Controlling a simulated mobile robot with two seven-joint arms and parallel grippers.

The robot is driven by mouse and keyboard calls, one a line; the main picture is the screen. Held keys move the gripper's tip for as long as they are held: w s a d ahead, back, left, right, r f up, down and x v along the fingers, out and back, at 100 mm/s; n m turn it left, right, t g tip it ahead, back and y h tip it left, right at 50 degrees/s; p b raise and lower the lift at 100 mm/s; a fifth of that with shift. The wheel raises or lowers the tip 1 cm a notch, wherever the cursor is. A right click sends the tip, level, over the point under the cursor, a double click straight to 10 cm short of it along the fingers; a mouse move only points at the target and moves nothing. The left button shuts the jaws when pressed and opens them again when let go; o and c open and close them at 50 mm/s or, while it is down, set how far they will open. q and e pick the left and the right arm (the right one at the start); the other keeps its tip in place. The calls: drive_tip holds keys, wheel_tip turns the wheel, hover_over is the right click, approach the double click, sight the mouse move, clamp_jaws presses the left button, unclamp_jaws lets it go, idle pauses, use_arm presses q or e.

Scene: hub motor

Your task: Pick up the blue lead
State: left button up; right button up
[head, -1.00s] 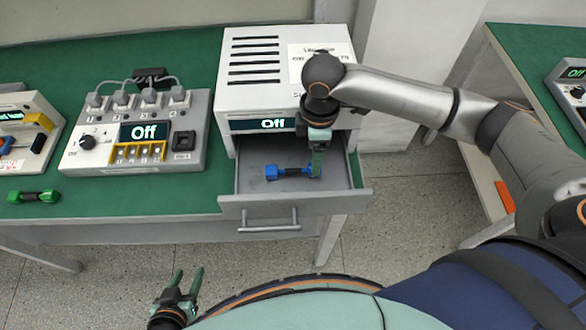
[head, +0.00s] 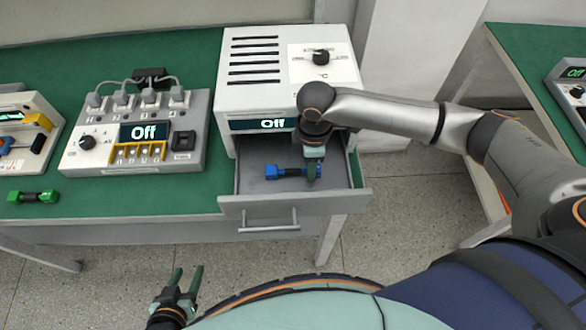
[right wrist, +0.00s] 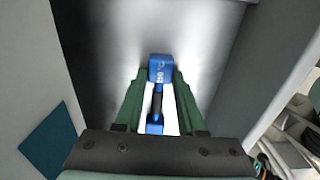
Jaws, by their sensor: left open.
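The blue lead (head: 285,172), a dumbbell-shaped piece with a darker middle, lies in the open drawer (head: 250,184) under the white-grey unit. My right gripper (head: 313,172) reaches down into the drawer at the lead's right end and partly hides it. In the right wrist view the blue lead (right wrist: 158,72) lies between the two green fingers of the right gripper (right wrist: 160,80). The fingers are apart, with bright gaps beside the lead's thin middle; contact with its far block is hard to judge. My left gripper (head: 187,283) is open and empty, low in front of the table.
The drawer's walls and front panel with its handle (head: 268,222) surround the right gripper closely. The unit (head: 262,90) overhangs the drawer's back. A power box (head: 140,140) with several plugs stands to the left. A green lead (head: 34,197) lies on the green table's left.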

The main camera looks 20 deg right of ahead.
clamp_jaws()
idle(0.3)
drive_tip(key=shift+r, duration=0.5)
wheel_tip(320, 180, up, 2)
drive_tip(key=shift+r, duration=0.2)
drive_tip(key=s+a+r+p, duration=0.1)
drive_tip(key=s+a+r, duration=0.4)
drive_tip(key=s+r, duration=0.4)
drive_tip(key=s, duration=0.4)
drive_tip(key=shift+a+r, duration=0.15)
drive_tip(key=shift+r, duration=0.15)
